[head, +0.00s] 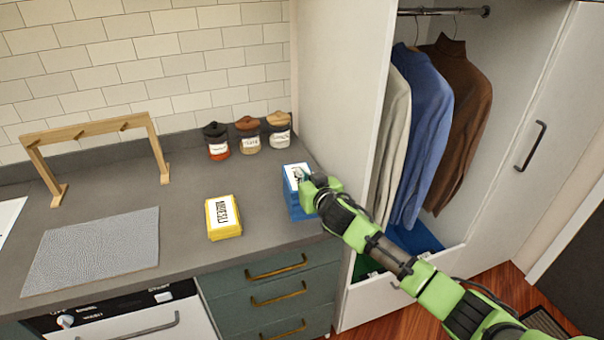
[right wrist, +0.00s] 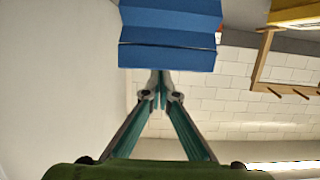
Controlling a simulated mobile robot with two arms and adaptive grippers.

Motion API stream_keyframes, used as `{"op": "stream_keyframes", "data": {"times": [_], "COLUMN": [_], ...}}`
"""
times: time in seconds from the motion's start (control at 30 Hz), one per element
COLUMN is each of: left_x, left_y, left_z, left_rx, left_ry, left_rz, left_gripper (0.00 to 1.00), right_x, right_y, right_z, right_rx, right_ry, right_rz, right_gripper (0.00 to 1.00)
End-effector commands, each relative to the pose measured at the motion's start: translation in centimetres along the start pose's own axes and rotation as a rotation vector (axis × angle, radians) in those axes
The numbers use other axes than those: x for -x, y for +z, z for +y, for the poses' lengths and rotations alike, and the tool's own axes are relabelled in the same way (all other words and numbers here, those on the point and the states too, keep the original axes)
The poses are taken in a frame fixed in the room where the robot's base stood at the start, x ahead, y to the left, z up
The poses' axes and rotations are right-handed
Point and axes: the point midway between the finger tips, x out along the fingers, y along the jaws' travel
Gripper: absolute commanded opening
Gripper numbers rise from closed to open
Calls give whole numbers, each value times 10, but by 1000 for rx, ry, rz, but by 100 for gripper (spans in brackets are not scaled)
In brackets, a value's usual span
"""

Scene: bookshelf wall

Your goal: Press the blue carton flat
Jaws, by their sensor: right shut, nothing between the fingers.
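The blue carton (head: 296,206) stands near the right end of the grey counter, close to the tall white cabinet side. It has a white label on its upper face, and its blue side looks creased. In the right wrist view the carton (right wrist: 170,30) shows a blue face with a fold and a dark line across it. My right gripper (head: 303,177) is at the carton's top, partly covering it. Its fingertips (right wrist: 160,78) are together with nothing between them, at the carton's edge; I cannot tell whether they touch it. My left gripper is out of view.
A yellow carton (head: 223,217) stands left of the blue one. Three jars (head: 248,136) stand at the back by the tiles. A wooden rack (head: 95,128) and a grey mat (head: 95,250) are at left. The open wardrobe (head: 345,100) with hanging sweaters borders the right.

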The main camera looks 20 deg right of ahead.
Motion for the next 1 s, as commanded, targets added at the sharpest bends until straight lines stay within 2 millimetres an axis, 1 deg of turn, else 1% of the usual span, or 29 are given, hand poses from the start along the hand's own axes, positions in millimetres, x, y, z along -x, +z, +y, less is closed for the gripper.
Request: {"op": "stream_keyframes", "data": {"times": [0.1, 0.47, 0.57, 0.7, 0.8, 0.9, 1.0], "left_x": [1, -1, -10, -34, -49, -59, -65], "left_y": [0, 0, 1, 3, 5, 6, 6], "left_z": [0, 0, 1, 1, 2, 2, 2], "left_rx": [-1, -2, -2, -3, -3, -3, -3], "left_ry": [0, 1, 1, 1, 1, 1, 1], "left_rz": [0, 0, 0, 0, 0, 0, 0], "left_gripper": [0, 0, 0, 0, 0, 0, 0], "right_x": [-1, -2, -4, -11, -16, -19, -21], "right_y": [5, 9, 20, 50, 68, 82, 88], "right_z": [-1, -1, -1, -2, -1, -1, -1], "right_rx": [0, 0, -2, -4, -3, -3, -2], "right_ry": [-2, -2, -2, -2, -1, -1, -1], "right_rz": [0, -1, -2, -6, -7, -6, -4], "right_gripper": [0, 0, 0, 0, 0, 0, 0]}}
